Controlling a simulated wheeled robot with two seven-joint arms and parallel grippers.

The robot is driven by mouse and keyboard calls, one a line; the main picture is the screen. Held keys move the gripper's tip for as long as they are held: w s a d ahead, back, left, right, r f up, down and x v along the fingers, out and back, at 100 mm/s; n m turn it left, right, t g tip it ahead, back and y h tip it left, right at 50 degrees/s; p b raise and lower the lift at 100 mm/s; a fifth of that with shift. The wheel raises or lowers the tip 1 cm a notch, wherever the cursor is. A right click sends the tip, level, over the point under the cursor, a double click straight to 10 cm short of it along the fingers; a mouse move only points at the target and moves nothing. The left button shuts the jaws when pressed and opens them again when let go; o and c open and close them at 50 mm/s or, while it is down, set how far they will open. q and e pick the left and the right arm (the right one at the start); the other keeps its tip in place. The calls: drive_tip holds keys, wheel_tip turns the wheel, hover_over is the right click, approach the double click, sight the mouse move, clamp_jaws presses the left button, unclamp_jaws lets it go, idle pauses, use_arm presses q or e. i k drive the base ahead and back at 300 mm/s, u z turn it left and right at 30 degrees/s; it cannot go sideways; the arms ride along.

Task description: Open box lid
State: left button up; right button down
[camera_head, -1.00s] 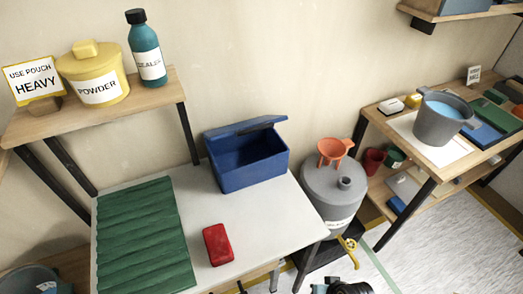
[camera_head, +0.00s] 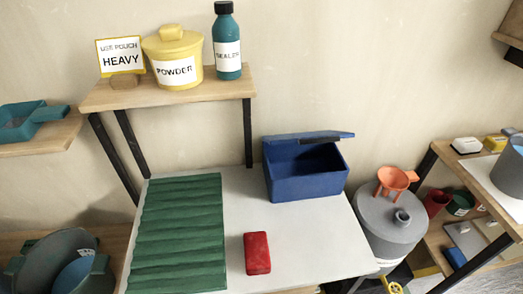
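A blue box (camera_head: 305,185) stands at the back of the white table, below the wall. Its blue lid (camera_head: 308,138) is raised partway, and a dark gap shows between lid and box. I cannot see the inside clearly. Neither of my grippers shows in the head view.
A green ridged mat (camera_head: 178,235) and a red block (camera_head: 257,253) lie on the white table (camera_head: 300,250). A shelf (camera_head: 165,93) above holds a yellow powder pot (camera_head: 172,60) and a teal bottle (camera_head: 227,45).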

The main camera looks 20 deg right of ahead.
sight(307, 137)
drive_tip(key=u, duration=0.8)
drive_tip(key=k, duration=0.55)
drive_tip(key=z, duration=0.7)
